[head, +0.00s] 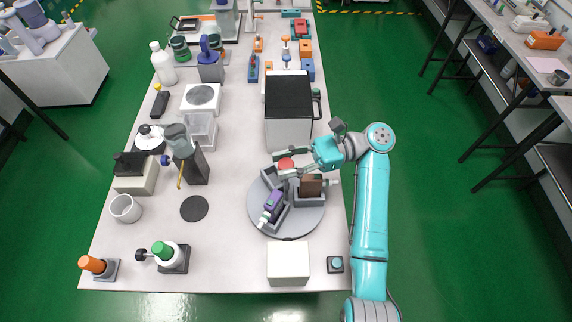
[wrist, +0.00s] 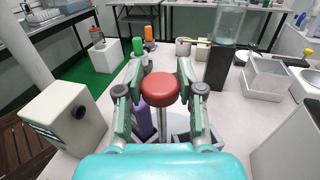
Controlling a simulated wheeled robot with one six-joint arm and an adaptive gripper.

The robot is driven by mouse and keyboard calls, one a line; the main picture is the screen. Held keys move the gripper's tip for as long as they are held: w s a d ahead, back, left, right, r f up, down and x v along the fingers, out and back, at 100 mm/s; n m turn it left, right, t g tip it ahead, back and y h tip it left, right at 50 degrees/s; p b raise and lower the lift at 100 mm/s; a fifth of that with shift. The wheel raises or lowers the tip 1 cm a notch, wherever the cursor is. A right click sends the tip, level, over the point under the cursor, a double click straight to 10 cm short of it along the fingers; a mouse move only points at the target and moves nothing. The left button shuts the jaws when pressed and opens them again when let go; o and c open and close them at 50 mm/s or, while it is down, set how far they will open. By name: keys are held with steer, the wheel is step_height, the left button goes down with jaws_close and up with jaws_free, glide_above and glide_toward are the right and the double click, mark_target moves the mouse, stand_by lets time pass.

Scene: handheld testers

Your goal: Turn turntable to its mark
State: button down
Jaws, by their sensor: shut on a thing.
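The turntable (head: 302,222) is a round grey disc near the right edge of the bench. Its grey holders carry a purple tester (head: 273,203) and a brown block (head: 311,188). A red round knob (head: 286,163) stands above the disc on a metal post; the knob also shows in the wrist view (wrist: 160,89). My gripper (head: 281,163) reaches in from the right and is shut on the red knob, with one finger on each side in the wrist view. The purple tester (wrist: 142,118) shows below the left finger there. I cannot make out the mark.
A white box with a black top (head: 289,97) stands just behind the turntable. A white block (head: 288,264) stands in front, with a small button box (head: 335,264) to its right. A black disc (head: 194,208) lies to the left, with bare bench around it.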

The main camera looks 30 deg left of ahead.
stand_by(0.3)
steer(key=c, duration=0.7)
jaws_free()
steer(key=shift+f, duration=0.1)
step_height(320, 180, up, 10)
steer(key=shift+r, duration=0.1)
